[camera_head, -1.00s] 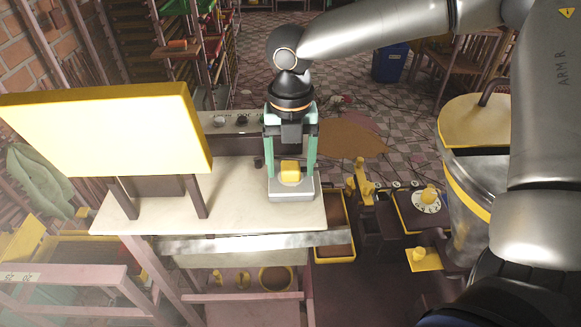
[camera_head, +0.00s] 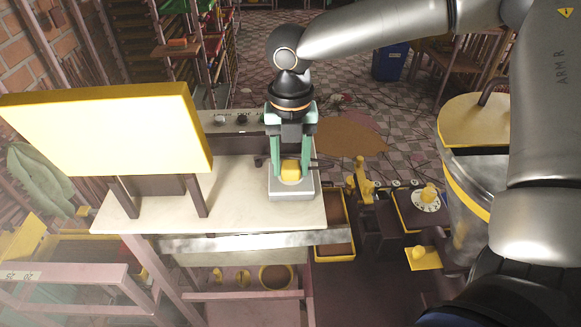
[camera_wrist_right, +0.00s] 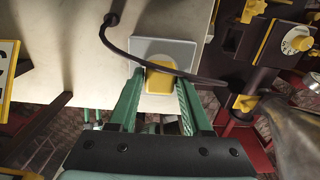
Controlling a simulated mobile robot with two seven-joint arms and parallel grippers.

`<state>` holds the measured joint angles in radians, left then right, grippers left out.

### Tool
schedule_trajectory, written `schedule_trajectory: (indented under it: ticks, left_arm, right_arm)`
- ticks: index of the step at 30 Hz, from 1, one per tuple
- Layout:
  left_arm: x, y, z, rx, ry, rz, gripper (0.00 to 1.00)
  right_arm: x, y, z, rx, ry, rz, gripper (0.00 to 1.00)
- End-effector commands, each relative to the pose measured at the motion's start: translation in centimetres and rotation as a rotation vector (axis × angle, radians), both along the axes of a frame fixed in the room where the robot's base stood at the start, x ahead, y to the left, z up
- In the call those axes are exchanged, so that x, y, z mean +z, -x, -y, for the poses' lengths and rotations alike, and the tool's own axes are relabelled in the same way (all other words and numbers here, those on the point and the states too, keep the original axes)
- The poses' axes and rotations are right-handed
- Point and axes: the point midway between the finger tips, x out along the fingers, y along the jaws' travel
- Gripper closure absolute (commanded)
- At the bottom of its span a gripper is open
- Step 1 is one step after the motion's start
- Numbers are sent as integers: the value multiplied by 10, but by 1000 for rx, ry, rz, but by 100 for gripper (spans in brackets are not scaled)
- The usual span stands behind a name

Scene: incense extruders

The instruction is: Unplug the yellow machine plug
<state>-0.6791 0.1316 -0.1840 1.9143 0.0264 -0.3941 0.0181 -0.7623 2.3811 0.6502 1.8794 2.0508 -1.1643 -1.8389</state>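The yellow machine plug (camera_head: 290,170) sits on a light grey square base (camera_head: 292,195) at the right end of the cream tabletop. My right gripper (camera_head: 291,172) is above the base, pointing down, with its green fingers on either side of the plug. In the right wrist view the plug (camera_wrist_right: 160,78) shows between the fingertips (camera_wrist_right: 161,80), with narrow gaps seeming to remain, so the gripper looks partly open. A dark cord (camera_wrist_right: 150,62) runs across the plug's top in that view. My left gripper is not in view.
A large yellow-edged panel (camera_head: 105,130) stands on the left of the cream tabletop (camera_head: 235,215). Knobs (camera_head: 242,118) sit on a strip behind. Yellow-trimmed devices (camera_head: 420,205) and a metal drum (camera_head: 465,165) stand to the right. The tabletop between panel and base is clear.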

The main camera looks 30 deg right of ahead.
Motion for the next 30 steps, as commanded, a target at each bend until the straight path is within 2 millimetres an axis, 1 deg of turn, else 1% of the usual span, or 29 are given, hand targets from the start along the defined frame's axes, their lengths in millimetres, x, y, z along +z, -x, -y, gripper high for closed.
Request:
schedule_trajectory:
  ticks: [1,2,12,26,30]
  left_arm:
    - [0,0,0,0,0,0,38]
    - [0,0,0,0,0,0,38]
    - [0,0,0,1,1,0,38]
    - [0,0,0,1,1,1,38]
    - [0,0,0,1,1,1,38]
  right_arm:
    - [0,0,0,0,0,0,58]
    - [0,0,0,0,0,0,61]
    - [0,0,0,0,1,1,99]
    - [0,0,0,0,1,1,100]
    - [4,-1,0,0,0,2,100]
